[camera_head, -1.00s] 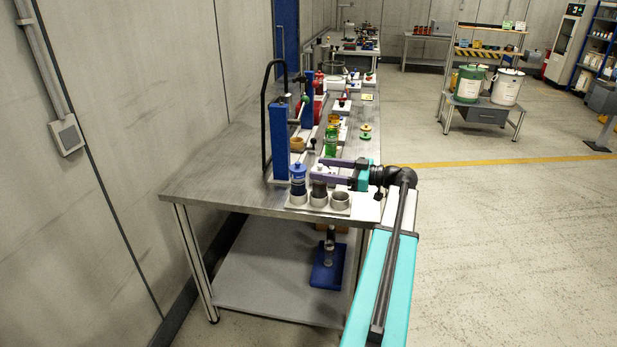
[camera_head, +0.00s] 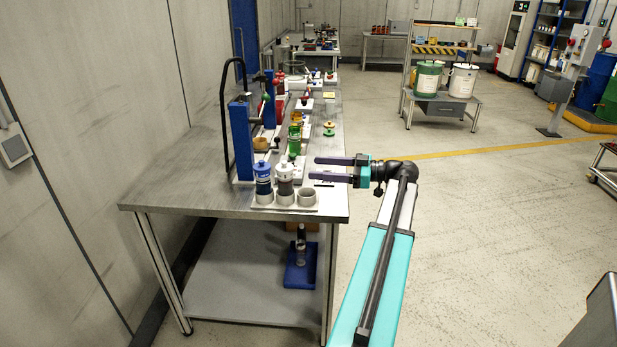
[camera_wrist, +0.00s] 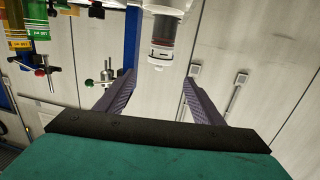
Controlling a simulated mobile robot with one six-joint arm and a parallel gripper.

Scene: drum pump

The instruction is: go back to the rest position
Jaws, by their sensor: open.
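My gripper (camera_head: 318,168) is open and empty, its two purple fingers spread and pointing left over the right edge of the steel workbench (camera_head: 165,190). It also shows in the wrist view (camera_wrist: 157,88), with nothing between the fingers. A white-capped container (camera_head: 284,180) stands in the middle place of a small holder (camera_head: 270,205) at the bench's near end, left of the fingertips and apart from them. It also shows beyond the fingers in the wrist view (camera_wrist: 163,35). A blue-capped container (camera_head: 263,180) stands in the holder's left place. The right cup (camera_head: 307,196) looks empty.
A blue post (camera_head: 240,140) and a black curved frame stand behind the holder. Green bottles (camera_head: 295,140) and other fittings crowd the bench farther back. Green (camera_head: 428,78) and white (camera_head: 462,80) drums stand on a far cart.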

